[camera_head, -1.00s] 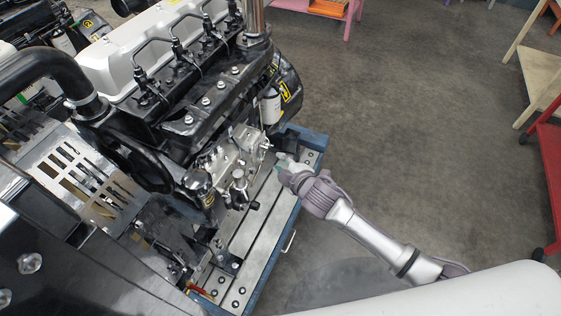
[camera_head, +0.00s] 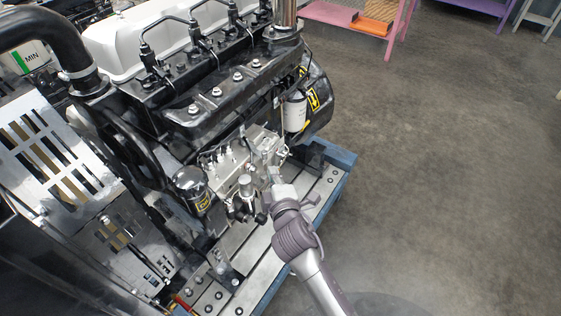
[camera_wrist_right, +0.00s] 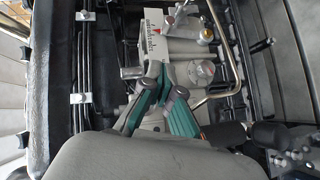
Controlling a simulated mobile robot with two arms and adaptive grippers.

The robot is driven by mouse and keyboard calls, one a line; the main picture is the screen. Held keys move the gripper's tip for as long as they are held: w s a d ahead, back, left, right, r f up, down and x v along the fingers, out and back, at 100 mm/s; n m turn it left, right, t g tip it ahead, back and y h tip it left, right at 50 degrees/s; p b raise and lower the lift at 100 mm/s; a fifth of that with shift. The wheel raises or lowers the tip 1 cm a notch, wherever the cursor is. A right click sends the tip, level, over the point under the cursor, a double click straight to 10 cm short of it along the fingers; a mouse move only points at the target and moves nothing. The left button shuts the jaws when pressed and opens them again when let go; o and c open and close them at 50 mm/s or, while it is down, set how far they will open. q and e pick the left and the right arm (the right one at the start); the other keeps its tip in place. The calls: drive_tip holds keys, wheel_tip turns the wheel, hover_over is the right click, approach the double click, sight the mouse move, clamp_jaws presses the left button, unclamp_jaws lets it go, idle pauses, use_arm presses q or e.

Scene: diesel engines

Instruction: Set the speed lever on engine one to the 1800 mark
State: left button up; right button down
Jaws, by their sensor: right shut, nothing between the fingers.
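The black engine (camera_head: 190,108) with the white top cover stands on a blue-edged base in the head view. Its silver fuel pump (camera_head: 238,158) is on the side facing my right arm. My right gripper (camera_head: 272,174) is at the pump's right end, pointing at it. In the right wrist view the green-padded fingers (camera_wrist_right: 160,84) are shut with nothing between them, their tips close to the silver pump body (camera_wrist_right: 190,48) and a white label plate (camera_wrist_right: 156,32). I cannot make out the speed lever or the 1800 mark; whether the fingertips touch the pump is unclear. My left gripper is not in view.
A white filter (camera_head: 295,112) and thin pipes sit just above the pump. A black filter (camera_head: 191,184) is to its left. The blue base edge (camera_head: 318,203) runs below my gripper. Open floor (camera_head: 425,150) lies to the right; a pink table (camera_head: 346,18) stands behind.

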sight(282, 154)
drive_tip(key=w, duration=0.1)
drive_tip(key=w+f, duration=0.1)
drive_tip(key=w, duration=0.1)
drive_tip(key=w+d, duration=0.1)
drive_tip(key=w, duration=0.1)
drive_tip(key=shift+f+p, duration=0.25)
drive_tip(key=shift+p, duration=0.1)
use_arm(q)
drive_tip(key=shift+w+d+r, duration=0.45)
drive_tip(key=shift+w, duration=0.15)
use_arm(e)
drive_tip(key=shift+w+d+f, duration=0.2)
drive_tip(key=shift+w+d, duration=0.05)
drive_tip(key=shift+d, duration=0.1)
drive_tip(key=shift+w+d+r, duration=0.1)
drive_tip(key=shift+w+d, duration=0.4)
drive_tip(key=shift+w, duration=0.25)
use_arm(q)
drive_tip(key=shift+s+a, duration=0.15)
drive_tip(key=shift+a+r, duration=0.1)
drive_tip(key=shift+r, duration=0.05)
use_arm(e)
drive_tip(key=shift+r, duration=0.1)
